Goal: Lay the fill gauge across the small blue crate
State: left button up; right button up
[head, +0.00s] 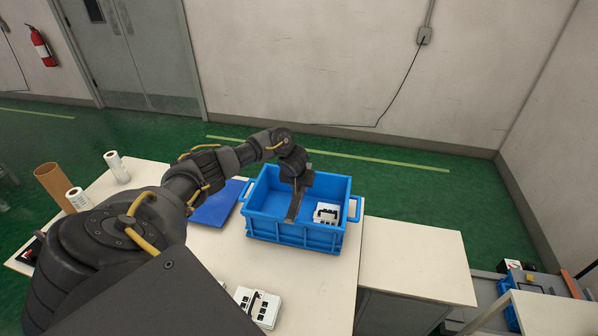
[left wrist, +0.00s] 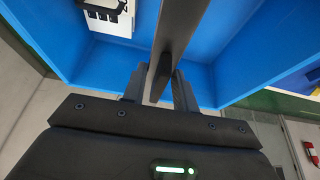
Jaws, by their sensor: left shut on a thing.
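The blue crate (head: 288,233) stands on the white table, open at the top, with handles at its ends. It also shows in the left wrist view (left wrist: 240,55). My left gripper (head: 299,188) is over the crate, shut on a long, flat dark bar, the fill gauge (head: 293,208). In the left wrist view the gauge (left wrist: 183,25) runs up and away from between the fingers, over the crate's inside. I cannot tell whether it touches the rim. My right gripper is not in view.
A white keypad stack (head: 326,214) is inside the crate. More keypad pieces (head: 258,306) lie on the table (head: 318,278) in front. A blue sheet (head: 214,207) lies left of the crate, partly behind my arm. White rolls (head: 117,166) and a cardboard tube (head: 54,184) stand at the left.

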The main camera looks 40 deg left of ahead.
pick_arm(q)
jog(key=shift+f, duration=0.5)
jog(key=o, duration=1.1)
jog(key=shift+o, duration=0.2)
jog(key=p+v, duration=0.2)
jog(key=v, duration=0.9)
jog(key=shift+f, duration=0.1)
